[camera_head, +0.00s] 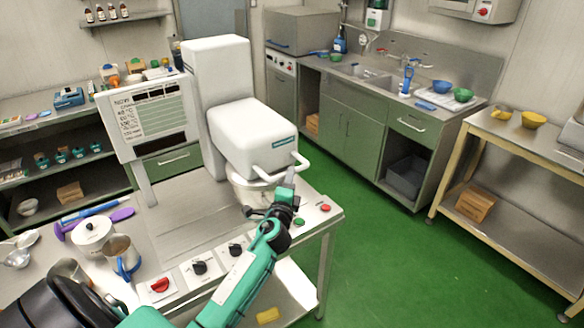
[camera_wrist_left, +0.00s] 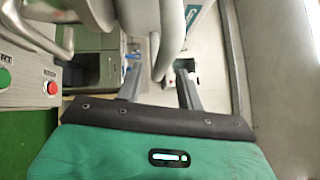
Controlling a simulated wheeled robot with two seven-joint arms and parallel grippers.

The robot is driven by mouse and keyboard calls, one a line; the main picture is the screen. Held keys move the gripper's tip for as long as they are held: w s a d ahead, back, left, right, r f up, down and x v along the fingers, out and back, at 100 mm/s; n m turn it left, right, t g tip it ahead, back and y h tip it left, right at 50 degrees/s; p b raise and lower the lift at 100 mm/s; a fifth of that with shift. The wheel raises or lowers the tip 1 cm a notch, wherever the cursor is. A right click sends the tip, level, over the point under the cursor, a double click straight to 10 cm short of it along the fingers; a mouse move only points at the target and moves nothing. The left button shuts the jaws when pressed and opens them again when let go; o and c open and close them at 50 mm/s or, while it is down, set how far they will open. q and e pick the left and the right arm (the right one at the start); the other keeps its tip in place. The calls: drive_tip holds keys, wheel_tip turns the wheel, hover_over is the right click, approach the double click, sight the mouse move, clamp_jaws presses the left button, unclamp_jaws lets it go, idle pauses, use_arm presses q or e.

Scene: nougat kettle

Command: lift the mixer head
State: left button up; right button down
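The white mixer (camera_head: 216,75) stands on the metal table, with its blocky head (camera_head: 250,135) over a pale bowl (camera_head: 245,190). The head looks level and lowered. A white looped handle (camera_head: 297,162) sticks out of the head's front; it also shows in the left wrist view (camera_wrist_left: 170,40). My left gripper (camera_head: 289,176) is at this handle. In the wrist view its two grey fingers (camera_wrist_left: 160,75) stand apart, with the handle bar between them. Whether either finger touches the bar is unclear. My right gripper does not show.
A recipe panel (camera_head: 150,115) stands left of the mixer. A lidded white pot (camera_head: 93,236) and a metal jug (camera_head: 122,256) stand at the table's left. Knobs and buttons (camera_head: 200,267) line its front edge. Green floor (camera_head: 400,270) is clear to the right.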

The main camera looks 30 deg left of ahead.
use_arm(q)
drive_tip(key=shift+p+x, duration=0.3)
drive_tip(key=shift+x, duration=1.55)
drive_tip(key=shift+c, duration=0.5)
clamp_jaws()
